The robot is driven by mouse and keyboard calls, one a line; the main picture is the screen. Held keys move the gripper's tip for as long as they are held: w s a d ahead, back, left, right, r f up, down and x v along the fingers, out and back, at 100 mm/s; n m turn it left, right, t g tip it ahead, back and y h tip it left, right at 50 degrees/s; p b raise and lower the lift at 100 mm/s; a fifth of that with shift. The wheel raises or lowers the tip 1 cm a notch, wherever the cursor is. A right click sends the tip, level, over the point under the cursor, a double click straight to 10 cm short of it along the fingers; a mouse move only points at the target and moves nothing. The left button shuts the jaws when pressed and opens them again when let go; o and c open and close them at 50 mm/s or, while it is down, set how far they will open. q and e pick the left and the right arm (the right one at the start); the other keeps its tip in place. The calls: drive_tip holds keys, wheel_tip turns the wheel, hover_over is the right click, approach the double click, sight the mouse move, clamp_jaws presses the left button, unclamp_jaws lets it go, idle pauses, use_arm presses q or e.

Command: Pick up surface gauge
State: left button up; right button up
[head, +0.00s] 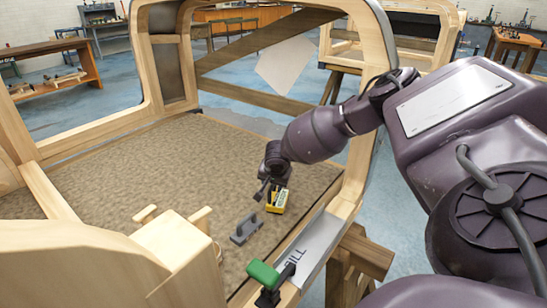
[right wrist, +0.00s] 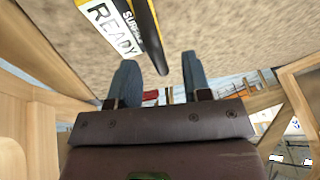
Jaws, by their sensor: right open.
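The surface gauge (head: 277,203) is a small yellow device with a dark top. It sits on the brown carpeted floor of the wooden bodyframe, near its right side. In the right wrist view its white label (right wrist: 112,28) shows "READY" and part of "SURF", beside a black and yellow edge. My right gripper (head: 268,189) is just above and beside it in the head view. In the right wrist view the two blue-grey fingers (right wrist: 159,62) stand apart, and a dark part of the gauge reaches between them in the picture. I cannot tell whether they touch it. My left gripper is not in view.
A grey tool with a handle (head: 246,229) lies on the carpet close to the gauge. A green-handled clamp (head: 264,275) and a grey plate (head: 306,248) are on the near right sill. Wooden frame posts (head: 361,165) rise around the carpet. The carpet's left part is clear.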

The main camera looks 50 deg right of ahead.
drive_tip(key=shift+w+d+f, duration=0.1)
drive_tip(key=shift+f, duration=0.3)
drive_tip(key=shift+r, duration=0.2)
clamp_jaws()
